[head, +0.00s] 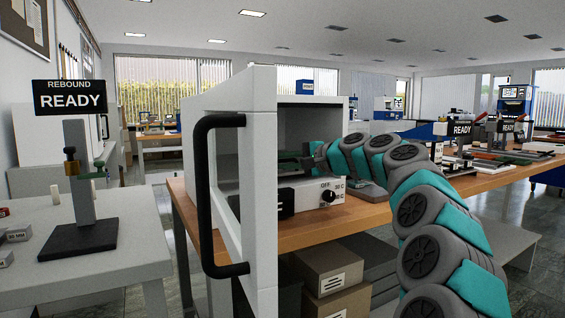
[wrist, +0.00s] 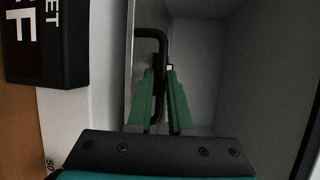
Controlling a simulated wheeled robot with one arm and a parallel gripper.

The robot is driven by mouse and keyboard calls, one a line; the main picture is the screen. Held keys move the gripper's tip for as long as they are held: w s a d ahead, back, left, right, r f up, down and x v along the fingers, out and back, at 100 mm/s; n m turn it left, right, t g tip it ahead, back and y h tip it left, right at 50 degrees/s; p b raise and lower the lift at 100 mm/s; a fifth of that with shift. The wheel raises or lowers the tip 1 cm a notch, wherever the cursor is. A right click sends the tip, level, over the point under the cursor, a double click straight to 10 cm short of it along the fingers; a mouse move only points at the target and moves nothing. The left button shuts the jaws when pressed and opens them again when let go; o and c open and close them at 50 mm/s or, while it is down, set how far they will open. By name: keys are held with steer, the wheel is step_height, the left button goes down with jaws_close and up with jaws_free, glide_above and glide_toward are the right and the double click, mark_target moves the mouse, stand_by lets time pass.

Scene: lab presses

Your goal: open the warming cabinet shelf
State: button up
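The warming cabinet (head: 316,112) is a white box on a wooden bench. Its door (head: 262,165) stands open toward me, with a long black handle (head: 205,200) on its outer face. My arm reaches into the open cabinet from the right. My gripper (head: 306,158) is partly hidden there behind the arm and door. In the wrist view, the green fingers of my gripper (wrist: 161,72) are close together on either side of a black bar handle (wrist: 152,34) inside the cabinet. The handle fills the narrow gap between them. The shelf itself is mostly hidden.
A control panel with a dial (head: 328,196) sits below the cabinet opening. A black label block (wrist: 45,40) is beside the opening. Cardboard boxes (head: 332,270) lie under the bench. A rebound stand (head: 82,190) is on the left table.

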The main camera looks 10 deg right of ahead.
jaws_close()
stand_by(1.2)
steer(key=shift+s, duration=0.1)
steer(key=s+d+b, duration=0.1)
steer(key=s+d, duration=0.2)
steer(key=s, duration=0.8)
steer(key=s+d+b, duration=0.1)
steer(key=s+d, duration=0.3)
steer(key=s, duration=0.6)
steer(key=shift+s, duration=0.35)
steer(key=shift+o, duration=0.8)
jaws_free()
steer(key=shift+d, duration=0.1)
